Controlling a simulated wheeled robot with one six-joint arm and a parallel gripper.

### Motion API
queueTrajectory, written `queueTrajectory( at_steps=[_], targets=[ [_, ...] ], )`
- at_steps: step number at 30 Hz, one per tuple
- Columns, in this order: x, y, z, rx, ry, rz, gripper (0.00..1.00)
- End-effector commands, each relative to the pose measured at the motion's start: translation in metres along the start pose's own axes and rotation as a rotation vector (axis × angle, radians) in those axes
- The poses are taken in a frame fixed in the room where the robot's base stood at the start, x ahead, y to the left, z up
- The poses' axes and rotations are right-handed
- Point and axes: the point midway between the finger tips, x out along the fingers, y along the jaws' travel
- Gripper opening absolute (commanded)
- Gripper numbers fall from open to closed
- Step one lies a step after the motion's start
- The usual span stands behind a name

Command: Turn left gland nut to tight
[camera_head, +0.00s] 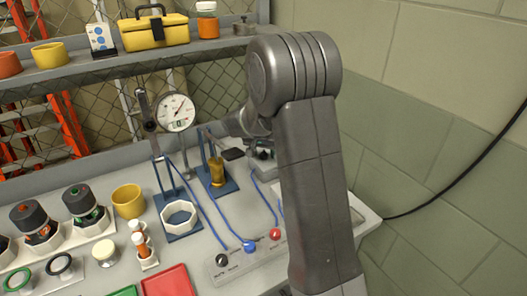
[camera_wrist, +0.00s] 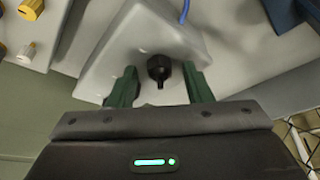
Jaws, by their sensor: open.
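In the wrist view my gripper (camera_wrist: 160,72) is open, with one green finger on each side of a small black round part (camera_wrist: 158,67). The part has a short stub pointing toward the gripper, and gaps show between it and both fingers. It sits on a light grey housing (camera_wrist: 118,48). I cannot tell for certain whether this part is the left gland nut, nor read how tight it is. In the head view my arm hides my gripper and the part.
A blue cable (camera_wrist: 185,10) runs from the housing's far edge. In the head view, a bench strip carries black, blue and red knobs (camera_head: 276,233). A dial gauge (camera_head: 176,112) and a yellow cup (camera_head: 128,200) stand farther left. A block wall (camera_head: 430,130) is at right.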

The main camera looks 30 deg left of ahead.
Motion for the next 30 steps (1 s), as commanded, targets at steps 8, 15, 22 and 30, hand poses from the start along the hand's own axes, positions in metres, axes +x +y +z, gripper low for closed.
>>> queueTrajectory(
  at_steps=[8, 15, 22, 30],
  targets=[
    [-0.0004, 0.0, 0.0, 0.0, 0.0, 0.0, 0.06],
    [0.0001, -0.0003, 0.0002, 0.008, 0.001, 0.003, 0.01],
    [0.002, -0.0015, 0.0009, 0.081, 0.001, 0.033, 0.01],
    [0.0032, -0.0034, 0.0008, 0.275, 0.002, 0.113, 0.01]
  ],
)
